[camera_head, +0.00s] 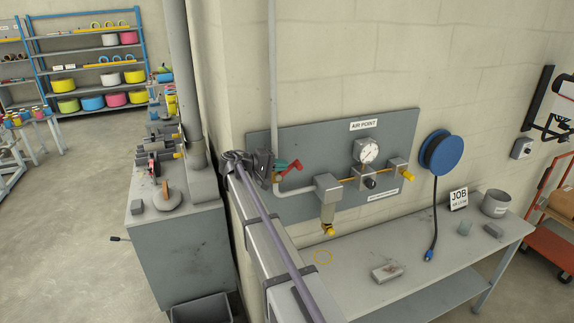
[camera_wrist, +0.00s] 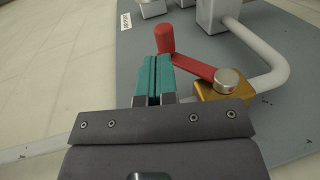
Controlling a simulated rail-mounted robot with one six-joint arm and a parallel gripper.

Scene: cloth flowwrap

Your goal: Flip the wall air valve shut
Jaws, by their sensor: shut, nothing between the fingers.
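The wall air valve shows in the wrist view as a brass body (camera_wrist: 222,92) with a red lever (camera_wrist: 192,66). The lever runs from a silver pivot up and left to an upright red knob (camera_wrist: 165,40). In the head view the red lever (camera_head: 291,167) sits at the left of the grey air-point panel (camera_head: 330,135), slanting up to the right. My gripper (camera_wrist: 156,70) has its teal fingers pressed together, empty, just beside the lever near the knob. I cannot tell if they touch. In the head view my gripper (camera_head: 281,166) partly hides the valve body.
A grey pipe (camera_head: 295,191) runs from the valve to a filter unit (camera_head: 328,188). A pressure gauge (camera_head: 368,151) and blue hose reel (camera_head: 441,153) are to the right. A workbench (camera_head: 420,262) stands below the panel; a grey cabinet (camera_head: 180,250) stands left.

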